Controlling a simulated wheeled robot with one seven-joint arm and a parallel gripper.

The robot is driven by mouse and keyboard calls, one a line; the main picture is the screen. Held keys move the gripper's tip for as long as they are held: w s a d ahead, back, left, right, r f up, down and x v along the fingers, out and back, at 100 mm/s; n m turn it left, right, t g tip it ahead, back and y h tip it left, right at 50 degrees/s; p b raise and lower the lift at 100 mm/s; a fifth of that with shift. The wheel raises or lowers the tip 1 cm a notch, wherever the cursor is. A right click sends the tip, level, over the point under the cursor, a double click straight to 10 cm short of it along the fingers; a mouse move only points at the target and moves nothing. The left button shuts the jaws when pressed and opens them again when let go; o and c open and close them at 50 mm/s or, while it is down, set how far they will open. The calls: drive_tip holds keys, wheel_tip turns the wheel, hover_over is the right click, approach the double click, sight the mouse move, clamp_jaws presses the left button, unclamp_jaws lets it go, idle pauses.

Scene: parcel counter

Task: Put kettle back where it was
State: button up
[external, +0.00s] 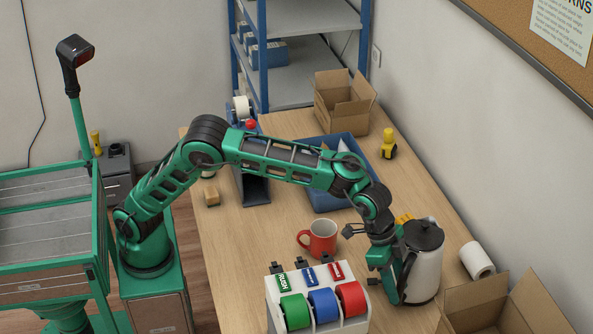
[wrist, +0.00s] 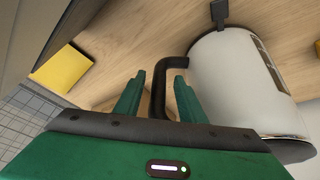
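The white kettle (external: 424,272) with a dark lid stands upright on the right part of the wooden counter. Its body also fills the right of the wrist view (wrist: 235,75), with its black handle (wrist: 158,88) toward me. My gripper (external: 398,272) is at the kettle's left side, pointing down. In the wrist view its two green fingers (wrist: 158,92) stand apart on either side of the handle, with small gaps showing, so it looks open around the handle. The lower part of the handle is hidden behind the gripper body.
A red mug (external: 321,240) and a tape dispenser with green, blue and red rolls (external: 318,318) stand left of the kettle. A white paper roll (external: 477,260) and an open carton (external: 470,300) are close on its right. A blue bin (external: 325,200) lies behind.

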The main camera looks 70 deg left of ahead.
drive_tip(key=v, duration=1.1)
drive_tip(key=s+a+r, duration=0.2)
drive_tip(key=s+a, duration=0.6)
drive_tip(key=a, duration=0.1)
drive_tip(key=s+a+f+g+y, duration=0.1)
drive_tip(key=s+a+f, duration=0.4)
drive_tip(key=s, duration=0.6)
drive_tip(key=s+a+f+n+g+y, duration=0.1)
drive_tip(key=s+a+f, duration=0.4)
drive_tip(key=s+a, duration=0.5)
drive_tip(key=s+a+f+n+y, duration=0.1)
drive_tip(key=s+a+f, duration=0.4)
drive_tip(key=s, duration=0.8)
drive_tip(key=a, duration=0.3)
drive_tip(key=shift+s+a+g+y, duration=0.15)
drive_tip(key=shift+s+g+y, duration=0.15)
drive_tip(key=shift+g+y, duration=0.1)
